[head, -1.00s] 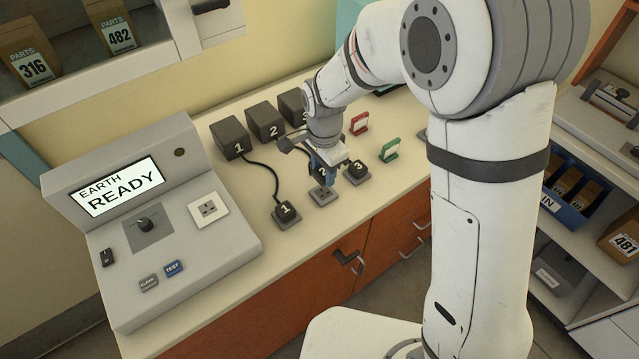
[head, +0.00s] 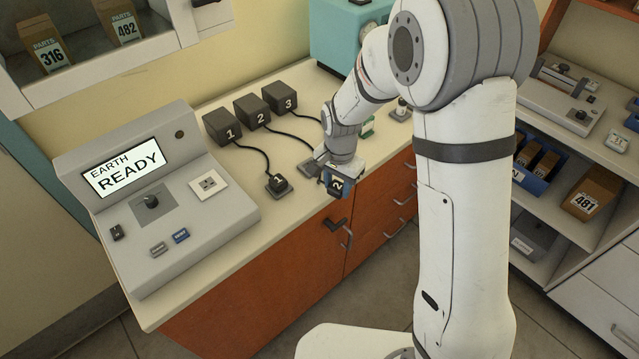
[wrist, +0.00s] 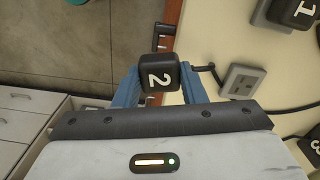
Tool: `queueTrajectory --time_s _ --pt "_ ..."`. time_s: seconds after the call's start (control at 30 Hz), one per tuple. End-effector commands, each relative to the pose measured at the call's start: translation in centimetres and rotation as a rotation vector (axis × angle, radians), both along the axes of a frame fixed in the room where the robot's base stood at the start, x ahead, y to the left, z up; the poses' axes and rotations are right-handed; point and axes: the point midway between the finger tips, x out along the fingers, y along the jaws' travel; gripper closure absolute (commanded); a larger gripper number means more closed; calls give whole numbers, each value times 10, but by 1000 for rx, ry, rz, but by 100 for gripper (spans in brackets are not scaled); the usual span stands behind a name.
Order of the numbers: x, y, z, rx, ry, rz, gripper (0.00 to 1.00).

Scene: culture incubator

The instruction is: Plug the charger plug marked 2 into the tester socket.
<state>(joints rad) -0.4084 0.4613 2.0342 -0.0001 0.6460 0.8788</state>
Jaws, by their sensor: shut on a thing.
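My gripper (head: 337,181) is shut on the black charger plug marked 2 (wrist: 158,75), held between its blue fingers. In the head view the plug hangs at the front edge of the counter, above the cabinet doors. The tester socket (head: 208,184) is a white square outlet on the sloped face of the grey tester (head: 120,225), well to the left of my gripper. The tester's screen (head: 125,167) reads EARTH READY. The charger block marked 2 (head: 262,114) stands at the back of the counter. Plug 2's prongs are hidden.
Plug 1 (head: 278,184) sits in its holder between my gripper and the tester, its cord running to block 1 (head: 228,128). An empty grey holder (wrist: 242,82) shows in the wrist view. Block 3 (head: 283,99) stands behind.

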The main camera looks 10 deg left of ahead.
Motion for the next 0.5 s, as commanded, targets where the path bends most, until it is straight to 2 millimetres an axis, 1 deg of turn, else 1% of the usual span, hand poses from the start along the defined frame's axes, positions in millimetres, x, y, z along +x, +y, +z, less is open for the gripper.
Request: queueTrajectory --time_s 0.03,0.17,0.23,0.37,0.4,0.5 --pt "4 -11 -4 -1 3 17 99" --pt "14 -41 -16 -1 3 95 99" --pt "20 -61 -24 -1 3 145 99" --pt "28 -109 -42 0 5 258 99" --pt "29 -123 -47 0 5 295 99" --pt "30 -153 -58 1 3 375 99"
